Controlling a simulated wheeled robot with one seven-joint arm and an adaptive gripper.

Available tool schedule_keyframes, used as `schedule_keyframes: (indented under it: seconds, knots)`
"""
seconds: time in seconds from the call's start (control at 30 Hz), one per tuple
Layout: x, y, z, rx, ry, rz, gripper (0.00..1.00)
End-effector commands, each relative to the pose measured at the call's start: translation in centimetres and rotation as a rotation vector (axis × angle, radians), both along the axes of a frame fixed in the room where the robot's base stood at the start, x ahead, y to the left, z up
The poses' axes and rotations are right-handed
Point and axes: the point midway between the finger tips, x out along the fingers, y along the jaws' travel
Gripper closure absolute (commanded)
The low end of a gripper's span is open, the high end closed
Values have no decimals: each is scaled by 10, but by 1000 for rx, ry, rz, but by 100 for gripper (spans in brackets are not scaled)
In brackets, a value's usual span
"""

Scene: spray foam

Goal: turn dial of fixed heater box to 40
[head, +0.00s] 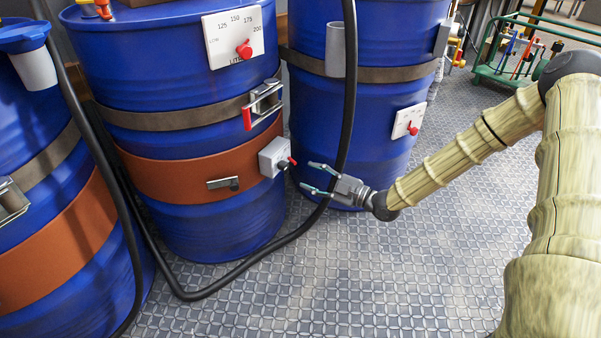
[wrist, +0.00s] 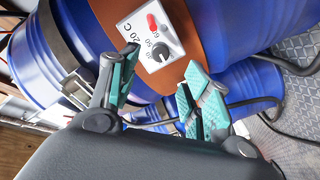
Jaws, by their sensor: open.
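The heater box (head: 273,157) is a small grey-white box on the brown band around the middle blue drum, with a red part on its right side. The dial's setting is too small to read. My gripper (head: 308,177) is open and empty, just right of and slightly below the box. In the wrist view the teal fingertips (wrist: 162,60) are spread on either side of the dial, apart from it.
A black hose (head: 349,100) hangs in front of the right blue drum (head: 385,100) and loops along the floor. A white gauge with a red pointer (head: 235,38) is on the middle drum. The patterned floor (head: 400,280) in front is clear. A green cart (head: 515,80) stands at the back right.

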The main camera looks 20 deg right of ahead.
Motion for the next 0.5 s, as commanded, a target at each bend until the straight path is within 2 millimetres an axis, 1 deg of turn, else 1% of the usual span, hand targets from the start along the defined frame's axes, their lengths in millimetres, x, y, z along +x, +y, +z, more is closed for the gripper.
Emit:
schedule_keyframes:
  seconds: [0.03,0.2,0.5]
  knots:
    - [-6,-4,0,0,1,-1,52]
    - [-17,-14,0,0,0,0,52]
    - [-21,-17,0,0,0,0,52]
